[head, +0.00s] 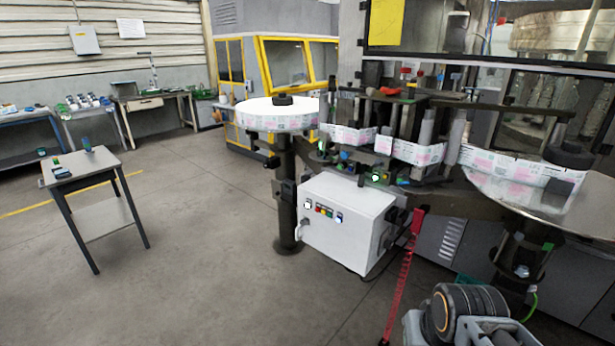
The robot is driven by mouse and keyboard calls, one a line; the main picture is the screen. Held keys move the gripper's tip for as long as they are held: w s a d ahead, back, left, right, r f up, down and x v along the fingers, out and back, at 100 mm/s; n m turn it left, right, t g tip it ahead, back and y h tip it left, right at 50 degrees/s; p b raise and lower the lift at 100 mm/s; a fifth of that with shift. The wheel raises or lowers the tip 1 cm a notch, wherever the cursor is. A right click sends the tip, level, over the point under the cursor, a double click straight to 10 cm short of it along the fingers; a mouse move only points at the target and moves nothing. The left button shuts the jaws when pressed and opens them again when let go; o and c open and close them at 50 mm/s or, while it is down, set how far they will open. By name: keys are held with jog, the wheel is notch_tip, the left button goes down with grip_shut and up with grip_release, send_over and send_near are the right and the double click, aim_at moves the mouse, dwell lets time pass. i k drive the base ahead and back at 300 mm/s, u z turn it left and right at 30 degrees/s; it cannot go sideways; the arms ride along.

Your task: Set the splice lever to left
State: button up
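The reel labeller stands at the right, with a white label reel (275,118) on its left stand and a printed label web (420,153) running to the right-hand reel plate (540,195). I cannot clearly pick out the splice lever or its position. Small coloured controls (376,177) sit below the web. A white control box (345,222) under it carries several coloured buttons, with a small pale handle (302,229) on its left side. Part of my arm shows at the bottom right; my gripper is not in view.
A small grey table (92,170) with small items is at the left. A yellow-framed machine (285,62) and benches stand behind. The floor (190,260) at centre left is clear.

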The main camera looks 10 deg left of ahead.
aim_at(361, 179)
jog(key=u, duration=0.05)
jog(key=i, duration=1.25)
